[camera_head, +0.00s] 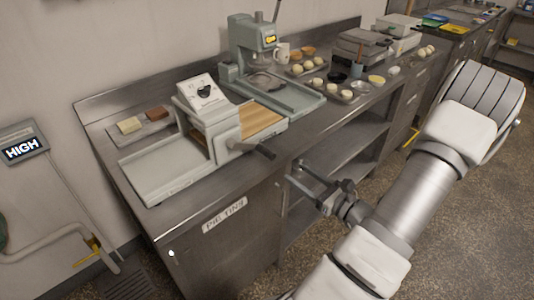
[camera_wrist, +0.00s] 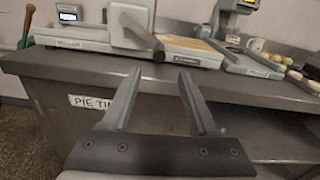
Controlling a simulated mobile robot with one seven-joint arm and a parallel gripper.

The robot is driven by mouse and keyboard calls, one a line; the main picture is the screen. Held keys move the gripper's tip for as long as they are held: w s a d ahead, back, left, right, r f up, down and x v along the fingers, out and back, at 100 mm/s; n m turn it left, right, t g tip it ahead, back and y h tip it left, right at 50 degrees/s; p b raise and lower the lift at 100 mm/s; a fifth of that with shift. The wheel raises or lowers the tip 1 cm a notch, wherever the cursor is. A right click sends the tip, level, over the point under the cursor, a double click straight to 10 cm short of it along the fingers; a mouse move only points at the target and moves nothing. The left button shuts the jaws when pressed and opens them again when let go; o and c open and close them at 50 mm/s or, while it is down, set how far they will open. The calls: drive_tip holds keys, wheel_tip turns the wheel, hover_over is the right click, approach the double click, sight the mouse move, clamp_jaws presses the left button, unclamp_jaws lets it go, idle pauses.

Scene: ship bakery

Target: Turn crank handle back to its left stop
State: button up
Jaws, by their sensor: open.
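The crank handle (camera_head: 265,151) is a dark grip on a pale arm. In the wrist view the crank handle (camera_wrist: 158,51) shows at the top centre, on the machine's front side. My gripper (camera_head: 294,173) is open and empty. It is in front of the counter, below and to the right of the handle and apart from it. In the wrist view my gripper (camera_wrist: 160,73) has its two fingers spread, with the handle beyond and above the fingertips.
The steel counter (camera_head: 130,172) has a "PIE TINS" label (camera_head: 224,215) on its front. A green-grey press (camera_head: 248,45) stands right of the machine, with trays of dough balls (camera_head: 317,84) beyond. Open shelves (camera_head: 340,152) lie under the counter. A wall display (camera_head: 22,149) reads HIGH.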

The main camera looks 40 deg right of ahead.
sight(258, 147)
drive_tip(key=w, duration=0.8)
drive_tip(key=w+a, duration=0.1)
drive_tip(key=w, duration=0.3)
drive_tip(key=shift+w, duration=0.4)
clamp_jaws()
idle(0.7)
